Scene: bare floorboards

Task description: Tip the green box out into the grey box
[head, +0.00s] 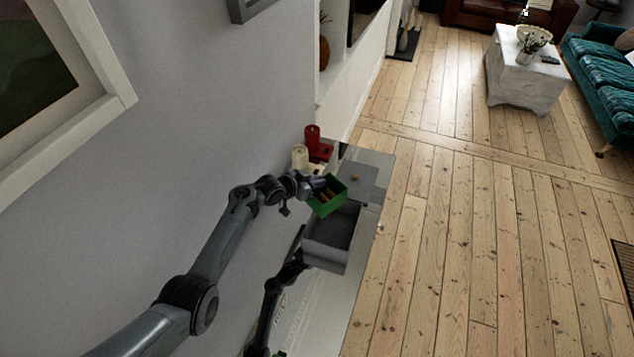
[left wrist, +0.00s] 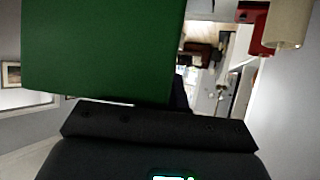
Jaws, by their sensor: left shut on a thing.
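The green box (head: 327,209) is held up by my left gripper (head: 312,187), which is shut on it at its left side. The box is tilted, and several brown items (head: 327,193) show inside it. The grey box (head: 325,254) is open at the top and stands just below and in front of the green box in the head view. The part of its inside that shows looks empty. In the left wrist view the green box (left wrist: 100,50) fills the upper left and its inside is hidden. My right gripper is not seen.
A red candle (head: 312,138) and a cream candle (head: 299,157) stand behind the green box by the wall. The wall is close on the left; open floorboards (head: 450,230) lie to the right.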

